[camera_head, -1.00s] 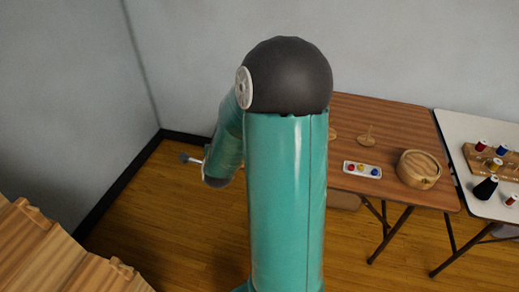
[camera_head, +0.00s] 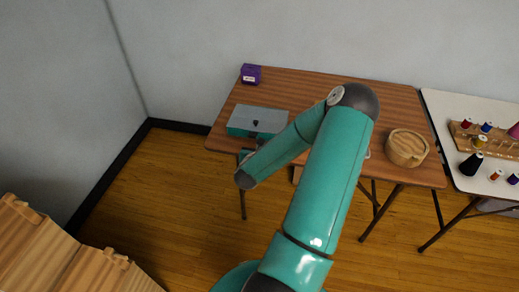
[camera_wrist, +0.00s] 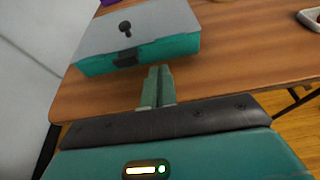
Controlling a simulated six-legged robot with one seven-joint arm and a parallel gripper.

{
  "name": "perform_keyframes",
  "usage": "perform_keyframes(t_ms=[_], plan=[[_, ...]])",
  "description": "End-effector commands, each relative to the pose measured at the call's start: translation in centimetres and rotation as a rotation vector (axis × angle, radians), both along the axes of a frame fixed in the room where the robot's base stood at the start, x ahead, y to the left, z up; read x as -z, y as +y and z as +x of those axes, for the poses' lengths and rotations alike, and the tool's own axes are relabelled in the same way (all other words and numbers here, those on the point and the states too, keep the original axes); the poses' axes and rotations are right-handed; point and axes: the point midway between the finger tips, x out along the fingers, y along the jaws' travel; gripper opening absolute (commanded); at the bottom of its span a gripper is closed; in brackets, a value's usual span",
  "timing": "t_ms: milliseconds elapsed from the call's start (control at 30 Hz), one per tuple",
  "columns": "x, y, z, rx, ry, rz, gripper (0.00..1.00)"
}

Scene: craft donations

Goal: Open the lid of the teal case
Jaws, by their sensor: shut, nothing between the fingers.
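The teal case (camera_head: 243,131) sits on the wooden table, left of its middle, with its grey lid (camera_head: 262,117) down and a dark knob (camera_head: 256,123) on top. In the wrist view the teal case (camera_wrist: 165,51) is at the upper left, with the grey lid (camera_wrist: 150,22), the dark knob (camera_wrist: 125,28) and a dark latch (camera_wrist: 126,58) on its near side. My gripper (camera_wrist: 158,72) is shut and empty, in front of the case and apart from the latch in the picture. In the head view the gripper is mostly hidden behind my arm.
The wooden table (camera_head: 300,84) also holds a purple box (camera_head: 251,74) at the back left and a round wooden basket (camera_head: 407,148) at the right. A white table (camera_head: 450,102) with thread spools stands beyond it. Clear tabletop lies right of the case.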

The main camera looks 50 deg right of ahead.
Motion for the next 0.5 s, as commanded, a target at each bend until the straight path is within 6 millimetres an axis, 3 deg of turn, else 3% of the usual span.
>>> perform_keyframes(t_ms=[233, 500], plan=[[1.5, -3.9, 1.6, 0.001, 0.001, -0.001, 0.0], [2.0, -5.4, 2.3, -0.002, 0.002, -0.001, 0.0]])
